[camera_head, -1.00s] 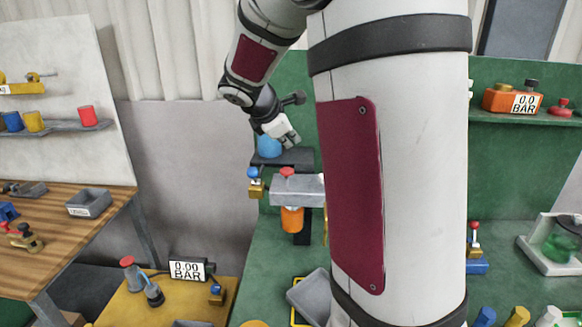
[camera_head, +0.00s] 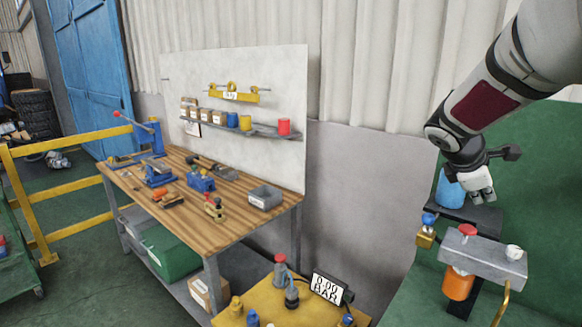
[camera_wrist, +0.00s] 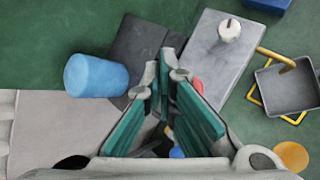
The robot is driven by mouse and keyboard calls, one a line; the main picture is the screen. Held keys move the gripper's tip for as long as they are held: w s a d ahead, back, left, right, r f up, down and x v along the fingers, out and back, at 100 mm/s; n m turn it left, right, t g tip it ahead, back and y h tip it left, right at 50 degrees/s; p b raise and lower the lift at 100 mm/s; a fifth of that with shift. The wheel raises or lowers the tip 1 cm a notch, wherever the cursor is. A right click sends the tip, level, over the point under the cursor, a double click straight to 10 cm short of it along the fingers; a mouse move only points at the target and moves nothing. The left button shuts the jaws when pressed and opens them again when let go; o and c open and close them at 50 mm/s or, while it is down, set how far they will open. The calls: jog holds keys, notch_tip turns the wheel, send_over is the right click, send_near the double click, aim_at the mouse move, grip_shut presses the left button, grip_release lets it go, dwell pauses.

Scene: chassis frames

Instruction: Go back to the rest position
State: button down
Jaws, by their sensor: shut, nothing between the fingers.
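My gripper (camera_head: 483,196) hangs at the end of my arm at the right of the head view, shut and empty. It is in front of or above a blue cylinder (camera_head: 450,190) on a dark plate; the exact gap cannot be told. In the wrist view my gripper's green-padded fingers (camera_wrist: 166,76) point away from the camera, with the blue cylinder (camera_wrist: 96,75) to their left, apart from them. A grey block (camera_head: 484,255) with a red knob and an orange cylinder below it sits below my gripper; the block (camera_wrist: 222,52) is right of the fingers in the wrist view.
A yellow railing (camera_head: 80,180) stands at far left. A grey tray (camera_wrist: 287,88) lies right in the wrist view.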

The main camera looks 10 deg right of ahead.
jog(key=s+a+m+t+y, duration=0.1)
jog(key=s+a+m+y, duration=0.2)
jog(key=s+a, duration=0.4)
jog(key=s+a+m+t+y, duration=0.1)
jog(key=s+a+m+y, duration=0.2)
jog(key=a, duration=1)
jog(key=s+a+m+t+y, duration=0.1)
jog(key=s+a+m+y, duration=0.1)
jog(key=s+a+m, duration=0.4)
jog(key=s+a, duration=0.4)
jog(key=s, duration=0.1)
jog(key=shift+s+a+r+y, duration=0.2)
jog(key=shift+s+r+y, duration=0.2)
